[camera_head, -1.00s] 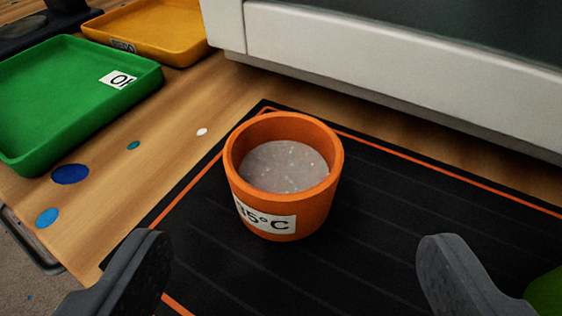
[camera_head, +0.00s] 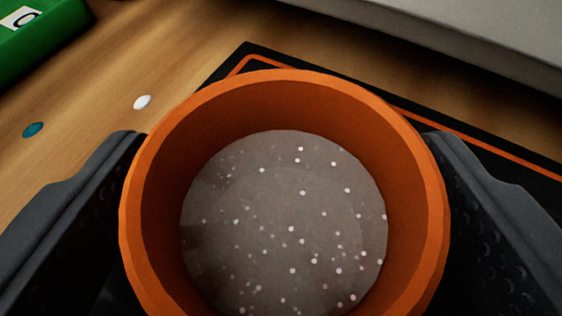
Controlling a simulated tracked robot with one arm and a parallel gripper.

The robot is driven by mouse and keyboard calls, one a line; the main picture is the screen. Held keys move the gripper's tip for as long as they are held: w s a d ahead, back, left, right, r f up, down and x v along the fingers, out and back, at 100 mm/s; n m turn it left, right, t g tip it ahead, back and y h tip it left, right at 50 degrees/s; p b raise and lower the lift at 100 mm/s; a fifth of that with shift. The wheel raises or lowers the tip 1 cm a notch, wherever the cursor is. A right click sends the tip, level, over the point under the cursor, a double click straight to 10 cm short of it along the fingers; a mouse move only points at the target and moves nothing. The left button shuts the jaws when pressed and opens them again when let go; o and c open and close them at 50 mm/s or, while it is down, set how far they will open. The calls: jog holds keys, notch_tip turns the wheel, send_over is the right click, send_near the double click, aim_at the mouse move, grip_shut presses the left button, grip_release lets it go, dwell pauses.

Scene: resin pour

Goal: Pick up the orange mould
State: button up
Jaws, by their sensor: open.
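The orange mould (camera_head: 282,92) is a round, open-topped cup that fills the middle of the view, upright on the black mat. Inside it is a grey fill (camera_head: 290,215) with small white specks. My gripper (camera_head: 283,150) is open, with one dark finger on each side of the mould. The fingers look very close to its walls; I cannot tell whether either touches. The mould's lower front and its label are out of view.
The black mat (camera_head: 235,66) with an orange border line lies under the mould on a wooden table (camera_head: 150,60). A green tray (camera_head: 45,40) is at the upper left. A pale machine body (camera_head: 490,35) stands behind at the upper right. Small white and teal spots mark the wood.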

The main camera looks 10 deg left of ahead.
jog(key=c, duration=1.1)
